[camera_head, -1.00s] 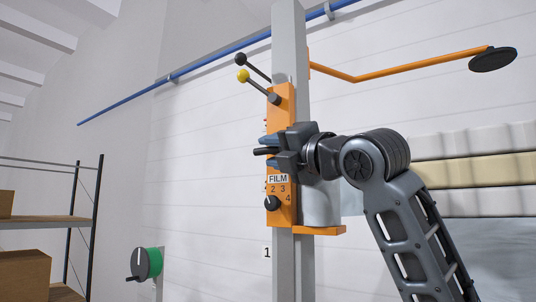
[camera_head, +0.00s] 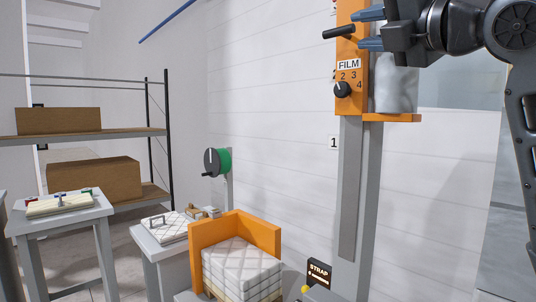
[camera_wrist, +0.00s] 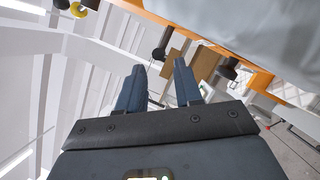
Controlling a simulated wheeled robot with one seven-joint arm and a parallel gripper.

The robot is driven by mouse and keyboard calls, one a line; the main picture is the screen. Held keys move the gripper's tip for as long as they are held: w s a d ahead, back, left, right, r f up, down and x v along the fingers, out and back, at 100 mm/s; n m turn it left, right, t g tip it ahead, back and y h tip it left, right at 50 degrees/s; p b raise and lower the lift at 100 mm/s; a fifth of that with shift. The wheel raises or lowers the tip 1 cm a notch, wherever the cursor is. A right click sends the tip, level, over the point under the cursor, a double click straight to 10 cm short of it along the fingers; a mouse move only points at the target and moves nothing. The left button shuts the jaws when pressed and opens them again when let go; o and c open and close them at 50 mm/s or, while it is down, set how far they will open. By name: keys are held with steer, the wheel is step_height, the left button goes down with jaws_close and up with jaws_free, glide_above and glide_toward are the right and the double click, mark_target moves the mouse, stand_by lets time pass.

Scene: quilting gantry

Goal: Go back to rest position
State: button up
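My gripper (camera_head: 368,28) is at the top right of the head view, in front of the upper part of the orange FILM panel (camera_head: 347,102). Its two blue fingers are spread apart. A short black handle (camera_head: 338,33) shows just left of the fingertips; I cannot tell from this view whether they touch it. In the wrist view my gripper (camera_wrist: 160,68) is open, with nothing held between the fingers. Part of my arm fills the top right corner of the head view.
A grey post (camera_head: 348,190) carries the panel, with a pale film roll (camera_head: 396,90) beside it. Below stand an orange corner guard (camera_head: 262,232) around a quilted stack (camera_head: 240,270) and a STRAP box (camera_head: 319,274). Small tables and a shelf (camera_head: 150,133) with boxes are left.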

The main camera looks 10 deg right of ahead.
step_height(320, 180, down, 23)
steer(key=m+h, duration=0.2)
steer(key=m, duration=1)
steer(key=s+a+f+m+h, duration=0.1)
steer(key=s+f+m, duration=0.35)
steer(key=f, duration=0.45)
steer(key=s+a+f+m+h, duration=0.15)
steer(key=s+f+m, duration=0.3)
steer(key=f, duration=0.45)
steer(key=s+f+m+g+h, duration=0.1)
steer(key=s+f+m, duration=0.1)
steer(key=s+f, duration=0.55)
steer(key=s+f+m+g, duration=0.2)
steer(key=s+f, duration=0.2)
steer(key=s, duration=0.6)
steer(key=s+f+m+g, duration=0.1)
steer(key=s+m+g, duration=0.1)
steer(key=s, duration=1.6)
steer(key=shift+d+f, duration=0.15)
steer(key=shift+f, duration=0.05)
